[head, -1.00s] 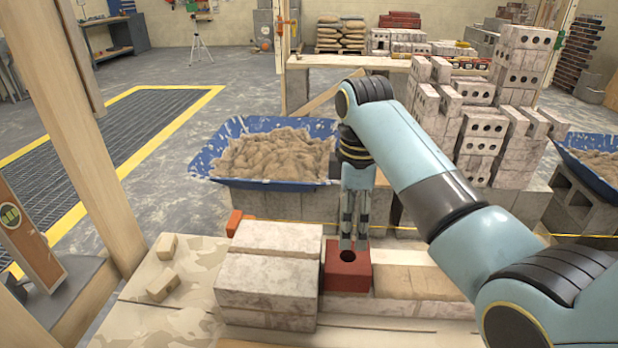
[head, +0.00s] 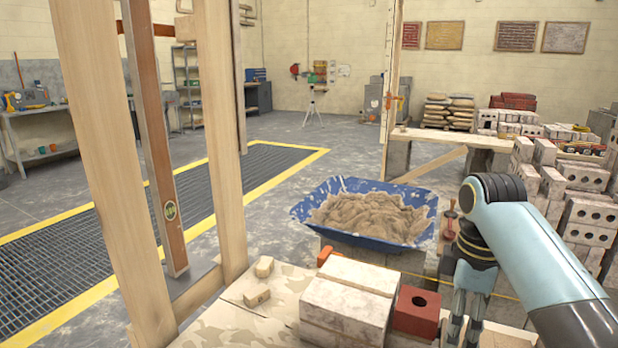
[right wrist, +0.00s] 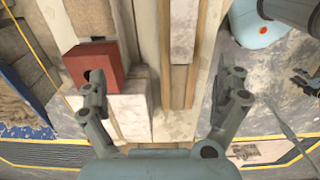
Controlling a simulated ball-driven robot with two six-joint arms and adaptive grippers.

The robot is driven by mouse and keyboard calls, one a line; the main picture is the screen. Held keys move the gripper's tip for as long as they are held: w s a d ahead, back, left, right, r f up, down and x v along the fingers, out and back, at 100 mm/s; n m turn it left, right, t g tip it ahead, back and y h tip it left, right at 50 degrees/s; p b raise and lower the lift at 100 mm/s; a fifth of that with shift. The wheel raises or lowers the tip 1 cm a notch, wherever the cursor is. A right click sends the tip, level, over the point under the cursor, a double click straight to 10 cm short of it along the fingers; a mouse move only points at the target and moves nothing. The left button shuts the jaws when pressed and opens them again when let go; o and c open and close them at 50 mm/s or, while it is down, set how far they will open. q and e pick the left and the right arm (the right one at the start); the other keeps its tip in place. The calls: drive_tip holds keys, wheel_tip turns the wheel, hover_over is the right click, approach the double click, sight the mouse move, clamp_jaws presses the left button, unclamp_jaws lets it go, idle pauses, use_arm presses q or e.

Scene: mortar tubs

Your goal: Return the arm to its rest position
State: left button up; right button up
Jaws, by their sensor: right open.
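My right arm comes in from the right in the head view, and its gripper (head: 462,325) points down at the bottom edge. In the right wrist view its fingers (right wrist: 162,78) are wide apart with nothing between them. A red brick with a round hole (head: 416,312) sits beside the gripper, to its left in the head view, and is apart from it. The brick also shows by the left finger in the right wrist view (right wrist: 95,62). A dark jointed part at that view's right edge may be my left gripper; its jaws are unclear.
Pale blocks (head: 345,305) lie left of the red brick on the wall. A blue tub (head: 318,212) of mortar stands behind. Stacked blocks (head: 590,210) crowd the right. Wooden posts (head: 222,150) rise at left, with floor grating (head: 60,260) beyond.

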drive_tip(key=s+d+f+m+t, duration=0.1)
drive_tip(key=s+f+m, duration=0.15)
drive_tip(key=s, duration=0.45)
drive_tip(key=s+d+f+m+t, duration=0.1)
drive_tip(key=s+d+m, duration=0.1)
drive_tip(key=s+m, duration=0.35)
drive_tip(key=s+r+m+t, duration=0.1)
drive_tip(key=s+r+m, duration=0.15)
drive_tip(key=s, duration=0.45)
drive_tip(key=s+r+m, duration=0.1)
drive_tip(key=s+r, duration=0.2)
drive_tip(key=s, duration=0.5)
wheel_tip(320, 180, down, 27)
drive_tip(key=s+d+h+b, duration=0.1)
drive_tip(key=d+b, duration=0.1)
use_arm(q)
drive_tip(key=f+b, duration=0.1)
drive_tip(key=f, duration=0.2)
drive_tip(key=shift+s+f+b, duration=0.35)
drive_tip(key=shift+s+f, duration=0.05)
use_arm(e)
drive_tip(key=s+d+f+g, duration=0.1)
drive_tip(key=s+f+g, duration=0.1)
drive_tip(key=s+f, duration=1.7)
drive_tip(key=shift+d+m, duration=0.15)
drive_tip(key=shift+m, duration=0.3)
